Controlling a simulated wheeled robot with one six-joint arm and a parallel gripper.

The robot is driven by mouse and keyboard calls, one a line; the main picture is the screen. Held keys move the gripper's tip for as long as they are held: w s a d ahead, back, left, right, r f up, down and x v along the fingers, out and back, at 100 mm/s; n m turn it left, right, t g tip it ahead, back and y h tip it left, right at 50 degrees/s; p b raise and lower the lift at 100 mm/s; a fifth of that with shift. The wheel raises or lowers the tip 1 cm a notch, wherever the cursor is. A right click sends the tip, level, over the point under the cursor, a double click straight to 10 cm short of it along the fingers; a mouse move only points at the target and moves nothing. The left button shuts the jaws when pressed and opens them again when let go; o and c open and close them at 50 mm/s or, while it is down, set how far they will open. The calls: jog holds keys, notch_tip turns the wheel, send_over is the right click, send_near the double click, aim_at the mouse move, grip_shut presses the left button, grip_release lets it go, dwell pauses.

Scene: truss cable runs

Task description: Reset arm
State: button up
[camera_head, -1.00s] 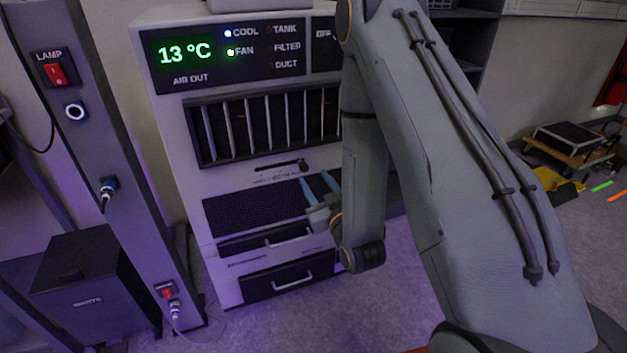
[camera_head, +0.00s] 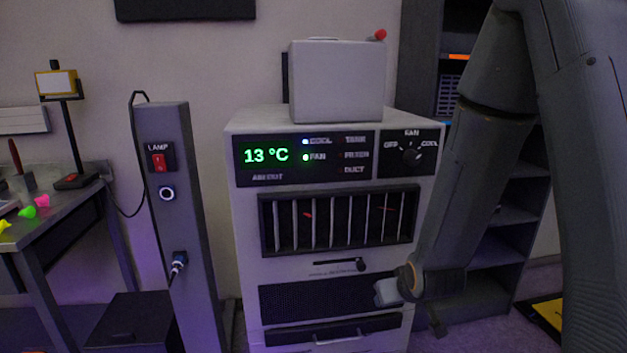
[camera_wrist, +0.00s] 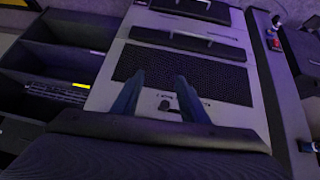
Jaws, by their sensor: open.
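My gripper (camera_wrist: 160,96) shows in the wrist view with its two blue fingers apart and nothing between them. The fingers point toward the front of the white cooling unit (camera_wrist: 118,48), over its dark mesh panel and a small lever. In the head view my arm comes down on the right, and its wrist end is in front of the unit's lower right side. The fingers are mostly hidden there. The cooling unit (camera_head: 245,225) shows a green 13 °C display (camera_head: 265,156) with the COOL and FAN lights lit. Its knob (camera_head: 412,156) points toward COOL.
A grey post (camera_head: 186,225) with a red LAMP switch and a plugged cable stands left of the unit. A black box (camera_head: 130,325) sits at its foot. A workbench (camera_head: 62,217) is at far left. Dark shelving (camera_head: 510,245) stands behind my arm at right.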

jog(key=s+r+m+g+p, duration=0.1)
jog(key=s+r+g, duration=0.2)
jog(key=s, duration=0.7)
jog(key=s+r+g+p, duration=0.1)
jog(key=s+r+g, duration=0.3)
jog(key=s, duration=0.6)
notch_tip(320, 180, up, 2)
jog(key=shift+s+d+r+m+g, duration=0.1)
jog(key=shift+s+d+m+g, duration=0.05)
jog(key=shift+s+m+g, duration=0.2)
jog(key=shift+w, duration=0.1)
dwell(1.1)
